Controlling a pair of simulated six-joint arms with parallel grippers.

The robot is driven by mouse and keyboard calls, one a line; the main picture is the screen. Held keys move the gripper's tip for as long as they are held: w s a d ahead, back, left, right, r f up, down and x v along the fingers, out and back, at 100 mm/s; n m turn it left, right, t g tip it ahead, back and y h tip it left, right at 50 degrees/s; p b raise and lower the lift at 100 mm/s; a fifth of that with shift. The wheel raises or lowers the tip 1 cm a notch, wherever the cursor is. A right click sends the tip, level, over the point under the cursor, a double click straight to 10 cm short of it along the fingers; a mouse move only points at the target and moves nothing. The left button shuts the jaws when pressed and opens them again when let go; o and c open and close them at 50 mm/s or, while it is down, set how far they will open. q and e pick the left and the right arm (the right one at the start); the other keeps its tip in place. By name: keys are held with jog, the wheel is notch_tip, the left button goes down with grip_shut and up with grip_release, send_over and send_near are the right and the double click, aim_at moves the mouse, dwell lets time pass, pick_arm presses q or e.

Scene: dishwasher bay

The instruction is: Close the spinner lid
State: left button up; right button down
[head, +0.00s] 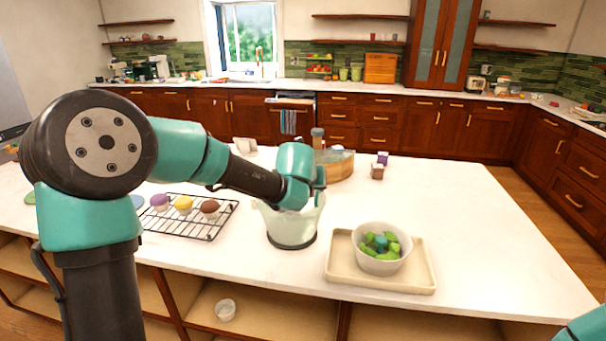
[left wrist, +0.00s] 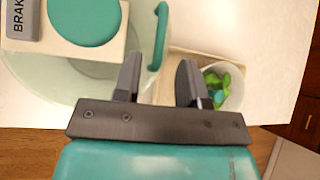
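The salad spinner's pale translucent bowl (head: 290,227) stands on a dark base at the counter's front middle. In the left wrist view, the beige lid (left wrist: 115,48) shows above the bowl (left wrist: 40,75), with a round teal knob (left wrist: 85,18) and a grey brake button (left wrist: 20,20). A curved teal bar (left wrist: 158,38) runs along the lid's right side. My left gripper (left wrist: 158,82) is open, its fingers apart beside the lid, with nothing seen clamped. In the head view my left wrist covers most of the lid, so I cannot tell whether it is seated. My right gripper is out of view.
A beige tray (head: 345,276) holding a white bowl (head: 377,262) of green pieces stands right of the spinner. A black rack (head: 205,232) with several small items lies to the left. A round wooden container (head: 338,165) stands behind. The counter's right side is clear.

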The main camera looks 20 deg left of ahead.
pick_arm(q)
jog(key=v, duration=1.1)
jog(key=shift+s, duration=0.1)
